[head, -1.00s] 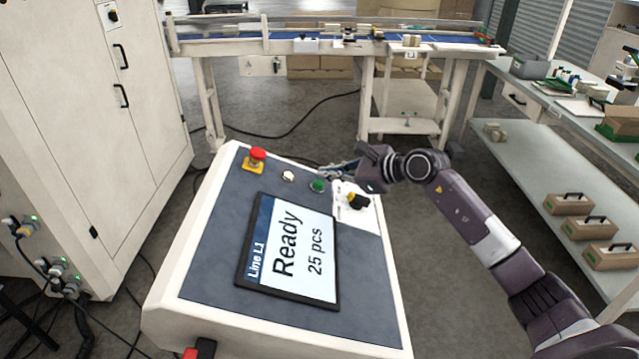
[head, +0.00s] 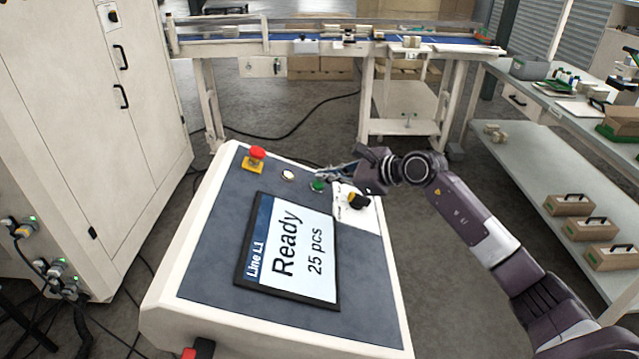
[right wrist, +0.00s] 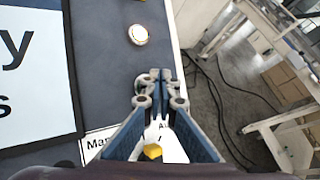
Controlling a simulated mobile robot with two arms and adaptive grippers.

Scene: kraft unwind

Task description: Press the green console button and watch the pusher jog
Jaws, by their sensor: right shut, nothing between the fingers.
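The green button (head: 318,186) is on the sloped console (head: 215,245), near its far edge, right of a white button (head: 288,175). My right gripper (head: 324,176) is shut and empty, with its fingertips just above or at the green button; I cannot tell if they touch. In the right wrist view the closed fingertips (right wrist: 160,78) hide most of the green button, and the white button (right wrist: 138,34) shows beyond them. The console screen (head: 288,250) reads "Line L1 Ready 25 pcs". I cannot clearly pick out the pusher on the distant conveyor (head: 270,46). My left gripper is not in view.
A red emergency stop (head: 257,154) on a yellow base is at the console's far left. A black-and-yellow selector switch (head: 357,201) sits on a white plate right of the green button. A tall cabinet (head: 90,130) stands left, a shelved bench (head: 560,190) right.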

